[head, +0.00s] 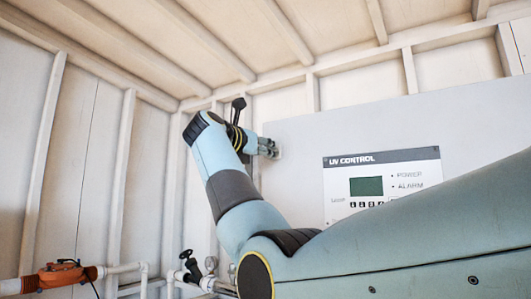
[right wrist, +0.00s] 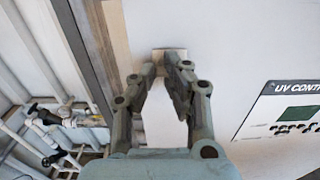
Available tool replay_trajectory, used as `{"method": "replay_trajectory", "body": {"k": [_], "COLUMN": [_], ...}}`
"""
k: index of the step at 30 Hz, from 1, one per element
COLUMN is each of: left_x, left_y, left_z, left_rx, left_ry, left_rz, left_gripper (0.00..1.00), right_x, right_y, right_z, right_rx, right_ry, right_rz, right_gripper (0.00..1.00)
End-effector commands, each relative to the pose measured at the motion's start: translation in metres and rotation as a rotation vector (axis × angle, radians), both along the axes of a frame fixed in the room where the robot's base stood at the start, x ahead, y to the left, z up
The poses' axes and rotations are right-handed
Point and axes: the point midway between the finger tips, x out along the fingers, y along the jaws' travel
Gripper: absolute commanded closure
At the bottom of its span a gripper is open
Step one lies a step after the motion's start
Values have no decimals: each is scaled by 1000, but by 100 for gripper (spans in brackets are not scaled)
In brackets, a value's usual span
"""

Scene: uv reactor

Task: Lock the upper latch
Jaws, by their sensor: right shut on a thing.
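The upper latch (right wrist: 169,54) is a small pale piece at the upper left edge of the grey cabinet door, in the right wrist view. My right gripper (right wrist: 166,70) is shut on it, with a fingertip on each side. In the head view my right gripper (head: 272,149) reaches the upper left corner of the cabinet (head: 300,135). A small part of the latch (head: 279,153) shows there by the fingertips. The fingers hide much of the latch, so I cannot tell how it is turned. My left gripper is not in view.
The UV control panel (head: 381,178), with a green screen, is on the cabinet front to the right. White pipes with valves (head: 190,264) and an orange fitting (head: 67,275) run low at the left. My right arm covers much of the head view's lower right.

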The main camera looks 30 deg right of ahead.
Motion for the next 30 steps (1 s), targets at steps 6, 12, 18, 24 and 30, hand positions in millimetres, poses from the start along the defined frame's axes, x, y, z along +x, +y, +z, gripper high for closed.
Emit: {"method": "replay_trajectory", "body": {"k": [6, 12, 18, 24, 30], "left_x": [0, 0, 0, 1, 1], "left_y": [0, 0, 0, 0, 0], "left_z": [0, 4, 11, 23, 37], "left_rx": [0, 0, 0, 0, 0], "left_ry": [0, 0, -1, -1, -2], "left_rz": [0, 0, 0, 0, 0], "left_gripper": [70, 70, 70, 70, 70], "right_x": [-2, -2, -2, -3, -3], "right_y": [-2, -3, -3, -3, -3], "right_z": [-4, -4, -4, -2, 0], "right_rx": [2, -19, -67, -136, -210], "right_ry": [13, 63, 178, 344, 518], "right_rz": [-13, -14, -15, -16, -18], "right_gripper": [100, 100, 100, 100, 100]}}
